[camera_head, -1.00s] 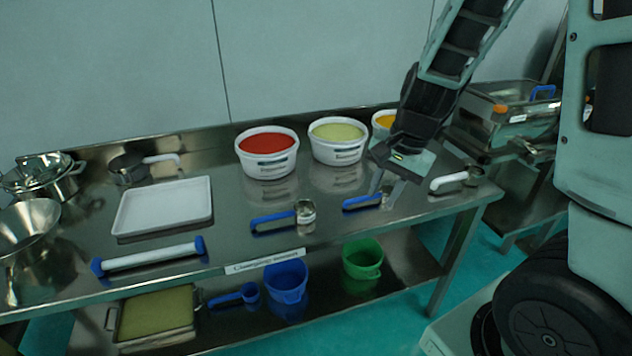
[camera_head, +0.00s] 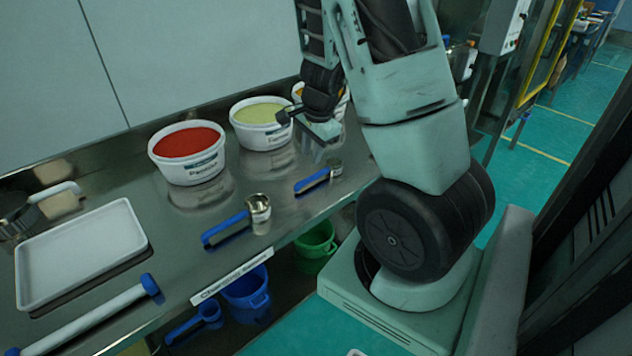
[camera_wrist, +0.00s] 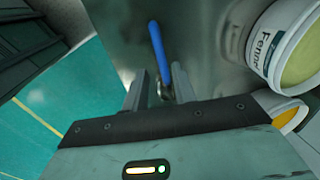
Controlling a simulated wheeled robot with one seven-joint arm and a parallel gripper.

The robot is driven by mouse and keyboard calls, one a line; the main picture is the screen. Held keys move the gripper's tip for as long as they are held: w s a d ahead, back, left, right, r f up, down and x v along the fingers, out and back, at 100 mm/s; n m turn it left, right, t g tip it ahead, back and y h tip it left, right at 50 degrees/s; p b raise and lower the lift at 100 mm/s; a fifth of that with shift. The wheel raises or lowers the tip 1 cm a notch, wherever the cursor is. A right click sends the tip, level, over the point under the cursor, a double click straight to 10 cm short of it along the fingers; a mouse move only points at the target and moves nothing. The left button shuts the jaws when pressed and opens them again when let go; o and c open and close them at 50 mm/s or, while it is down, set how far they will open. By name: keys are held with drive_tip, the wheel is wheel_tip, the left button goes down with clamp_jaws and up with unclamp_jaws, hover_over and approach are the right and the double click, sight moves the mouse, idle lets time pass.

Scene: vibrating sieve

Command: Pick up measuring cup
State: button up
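Two metal measuring cups with blue handles lie on the steel table. The larger cup (camera_head: 258,209) is near the front edge, and the smaller cup (camera_head: 334,167) is to its right, with its handle (camera_head: 312,181) pointing left. My gripper (camera_wrist: 158,72) is open, its two fingers apart. In the wrist view a blue handle (camera_wrist: 157,45) shows between and beyond the fingertips, with a bit of metal at its near end. The cup bowl there is mostly hidden by the gripper body. In the head view my gripper is above and behind the smaller cup; its fingertips are hard to make out.
White tubs with red (camera_head: 187,152) and pale green (camera_head: 262,122) contents stand behind the cups; an orange one is partly hidden by my arm. Blue (camera_head: 246,292) and green (camera_head: 316,245) containers are below.

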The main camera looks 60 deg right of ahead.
sight(307, 179)
drive_tip(key=f+b, duration=0.1)
drive_tip(key=f, duration=0.2)
drive_tip(key=w+f+b, duration=0.1)
drive_tip(key=f, duration=0.2)
drive_tip(key=f+b, duration=0.1)
drive_tip(key=f, duration=0.2)
drive_tip(key=shift+w+d+f+b, duration=0.1)
drive_tip(key=shift+w+f+b, duration=0.2)
drive_tip(key=shift+w+f, duration=0.1)
clamp_jaws()
